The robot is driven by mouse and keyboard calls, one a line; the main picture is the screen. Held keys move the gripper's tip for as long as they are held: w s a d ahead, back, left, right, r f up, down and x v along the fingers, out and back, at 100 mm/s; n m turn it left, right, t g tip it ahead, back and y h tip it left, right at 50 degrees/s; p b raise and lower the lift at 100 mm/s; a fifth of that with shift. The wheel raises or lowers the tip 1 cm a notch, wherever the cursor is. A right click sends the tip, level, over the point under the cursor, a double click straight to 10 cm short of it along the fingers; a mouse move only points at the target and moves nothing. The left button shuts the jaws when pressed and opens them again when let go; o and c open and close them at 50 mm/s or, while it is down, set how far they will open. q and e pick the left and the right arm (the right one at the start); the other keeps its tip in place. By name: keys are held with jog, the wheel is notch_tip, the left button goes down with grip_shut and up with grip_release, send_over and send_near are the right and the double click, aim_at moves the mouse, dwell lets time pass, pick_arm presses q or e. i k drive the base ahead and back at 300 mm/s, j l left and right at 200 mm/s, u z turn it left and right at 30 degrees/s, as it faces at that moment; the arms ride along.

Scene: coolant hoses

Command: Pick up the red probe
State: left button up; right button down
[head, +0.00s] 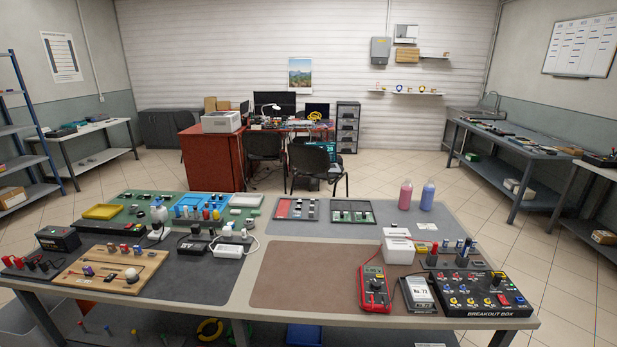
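A red multimeter (374,289) lies face up on the brown mat at the right of the near table, with a thin red lead beside it. Small red and black upright pieces (466,246) stand behind the breakout box; I cannot tell whether one is the red probe. More small red and black pieces (15,262) sit at the table's left edge. No probe can be told for certain at this size. Neither of my grippers is in view.
The breakout box (480,295) and a grey device (418,293) flank the multimeter's right side. Pink (405,195) and blue (427,196) bottles stand at the back. The brown mat (305,277) is bare left of the multimeter.

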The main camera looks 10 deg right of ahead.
aim_at(434, 248)
jog(key=i+l+z, duration=0.45)
jog(key=l, duration=0.25)
jog(key=i+l+z, duration=0.5)
jog(key=i, duration=0.15)
